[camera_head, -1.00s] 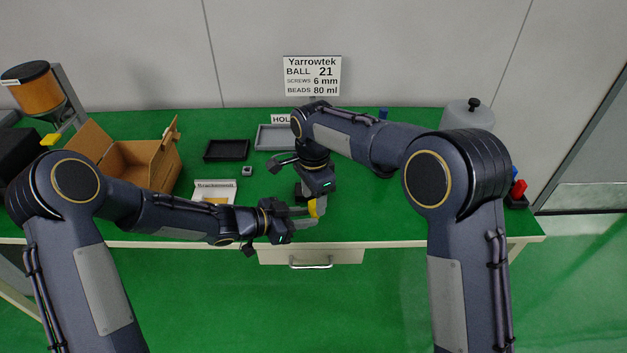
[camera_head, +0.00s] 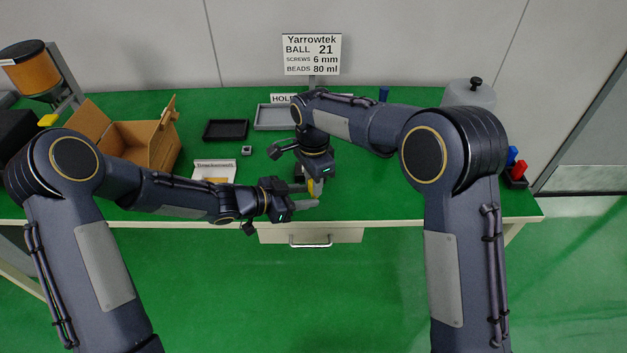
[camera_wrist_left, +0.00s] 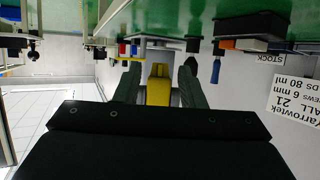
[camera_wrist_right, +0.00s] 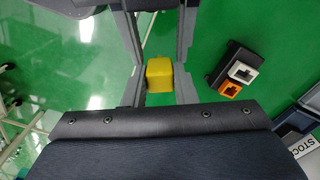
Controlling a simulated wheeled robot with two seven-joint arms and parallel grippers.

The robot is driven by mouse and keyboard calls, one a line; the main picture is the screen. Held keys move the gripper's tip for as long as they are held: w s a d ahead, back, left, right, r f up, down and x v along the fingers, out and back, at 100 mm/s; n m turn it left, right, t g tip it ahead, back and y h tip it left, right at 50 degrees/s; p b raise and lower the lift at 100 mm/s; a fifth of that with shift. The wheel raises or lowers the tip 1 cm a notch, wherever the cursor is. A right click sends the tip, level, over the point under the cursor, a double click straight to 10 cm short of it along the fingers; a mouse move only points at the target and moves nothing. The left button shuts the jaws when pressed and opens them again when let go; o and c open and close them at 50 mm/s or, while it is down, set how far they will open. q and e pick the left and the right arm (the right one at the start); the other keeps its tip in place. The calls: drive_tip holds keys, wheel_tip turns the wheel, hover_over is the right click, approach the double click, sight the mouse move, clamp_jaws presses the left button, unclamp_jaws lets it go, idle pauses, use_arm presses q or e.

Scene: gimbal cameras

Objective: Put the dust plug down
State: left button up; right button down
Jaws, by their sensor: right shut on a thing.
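The dust plug appears to be the small yellow block (camera_head: 316,187), above the table's front edge. My right gripper (camera_wrist_right: 160,78) is shut on it from above; the block also shows between its fingers in the right wrist view (camera_wrist_right: 160,73). My left gripper (camera_wrist_left: 159,85) points at the block from the left. In the left wrist view the yellow block (camera_wrist_left: 158,90) shows between the left fingers, with gaps on both sides, so the left gripper is open. A black block with one white and one orange socket (camera_wrist_right: 238,70) sits on the table near the right gripper.
A black tray (camera_head: 225,121) and a grey tray (camera_head: 268,126) lie at the back of the green table. An open cardboard box (camera_head: 128,157) stands at left. Red and blue items (camera_head: 518,168) stand in a holder at right. The front right table area is clear.

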use_arm(q)
drive_tip(key=shift+o, duration=1.2)
